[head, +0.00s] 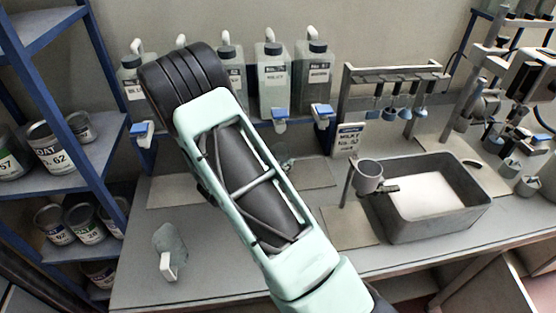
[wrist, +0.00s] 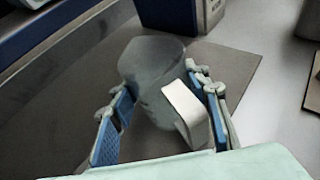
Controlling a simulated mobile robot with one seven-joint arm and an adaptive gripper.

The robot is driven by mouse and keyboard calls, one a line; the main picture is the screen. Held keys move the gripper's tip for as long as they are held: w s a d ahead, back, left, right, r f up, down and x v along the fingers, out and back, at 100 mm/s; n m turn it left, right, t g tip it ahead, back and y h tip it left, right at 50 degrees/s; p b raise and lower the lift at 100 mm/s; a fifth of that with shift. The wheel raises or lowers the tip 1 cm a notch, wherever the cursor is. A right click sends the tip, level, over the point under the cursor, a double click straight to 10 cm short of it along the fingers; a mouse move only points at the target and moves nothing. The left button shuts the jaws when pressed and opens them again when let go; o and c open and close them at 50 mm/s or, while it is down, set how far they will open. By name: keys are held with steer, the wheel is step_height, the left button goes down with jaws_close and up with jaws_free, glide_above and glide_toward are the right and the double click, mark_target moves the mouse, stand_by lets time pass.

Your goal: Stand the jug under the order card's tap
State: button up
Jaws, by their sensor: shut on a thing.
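My gripper (wrist: 165,120) is shut on a grey translucent jug (wrist: 150,70) with a white handle (wrist: 186,112); its blue pads lie on either side. In the wrist view the jug is over or on a dark mat (wrist: 235,68); I cannot tell if it touches. A similar grey vessel with a white handle (head: 170,248) is on the bench at left. The order card (head: 350,140) stands right of the taps; it seems to read "MILKY No. 52". Blue-handled taps (head: 279,114) show below the containers.
Several labelled containers (head: 313,75) line the back wall. A blue shelf (head: 75,187) with cans closes the left side. The front bench is mostly clear.

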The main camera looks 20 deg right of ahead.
steer(key=shift+f, duration=0.15)
steer(key=shift+f, duration=0.2)
steer(key=o, duration=1.2)
steer(key=shift+c, duration=0.2)
steer(key=shift+r, duration=0.1)
steer(key=shift+r, duration=0.2)
steer(key=b+v, duration=0.1)
steer(key=v, duration=1.1)
